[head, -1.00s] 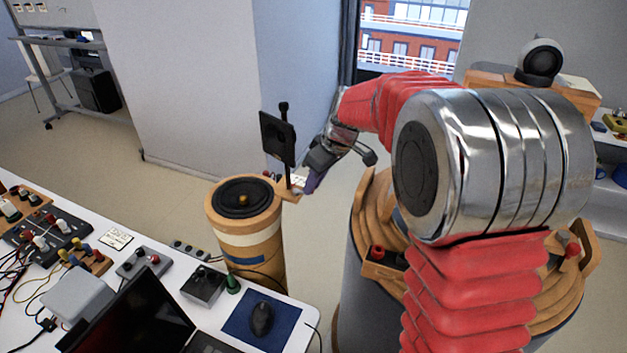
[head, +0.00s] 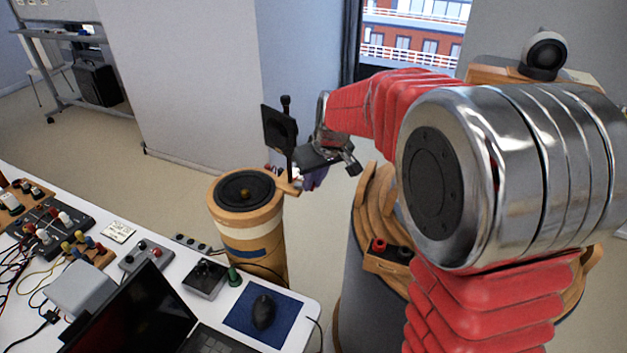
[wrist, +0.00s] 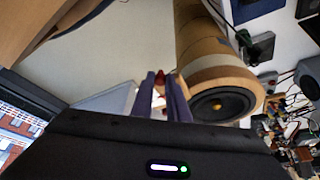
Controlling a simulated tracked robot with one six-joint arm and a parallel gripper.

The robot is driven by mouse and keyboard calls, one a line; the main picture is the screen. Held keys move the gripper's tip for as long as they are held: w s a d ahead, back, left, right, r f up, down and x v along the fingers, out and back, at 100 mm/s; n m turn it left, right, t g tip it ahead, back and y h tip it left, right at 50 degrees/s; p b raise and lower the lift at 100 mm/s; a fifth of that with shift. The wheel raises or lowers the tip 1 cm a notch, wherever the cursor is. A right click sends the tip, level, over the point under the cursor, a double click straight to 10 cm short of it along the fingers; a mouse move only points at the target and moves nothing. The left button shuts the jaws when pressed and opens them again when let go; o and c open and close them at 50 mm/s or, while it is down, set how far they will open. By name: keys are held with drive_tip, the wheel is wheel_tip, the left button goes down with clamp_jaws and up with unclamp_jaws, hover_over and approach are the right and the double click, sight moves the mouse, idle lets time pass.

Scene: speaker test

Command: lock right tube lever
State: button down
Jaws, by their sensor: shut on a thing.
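A wooden tube (head: 250,222) with a black speaker cone (head: 246,190) in its top stands beside the white table. It also shows in the wrist view (wrist: 205,52). A small wooden piece (head: 288,188) juts from the tube's rim on the right. My gripper (head: 313,180) is at that side, its purple fingers partly hidden by the wrist. In the wrist view my gripper (wrist: 162,92) is shut around a small part with a red tip (wrist: 160,77), close to the tube's rim. This part looks like the lever, but its exact shape and position are hidden.
A larger tube with wooden rings (head: 372,222) stands at right, partly behind my arm. The white table (head: 205,318) holds a laptop (head: 130,318), a mouse (head: 263,312) and several test boxes.

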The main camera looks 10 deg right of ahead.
drive_tip(key=c, duration=1.7)
unclamp_jaws()
drive_tip(key=shift+r, duration=0.15)
drive_tip(key=v, duration=1.3)
drive_tip(key=shift+s+d+r, duration=0.1)
drive_tip(key=shift+s+r, duration=0.05)
drive_tip(key=shift+s, duration=0.15)
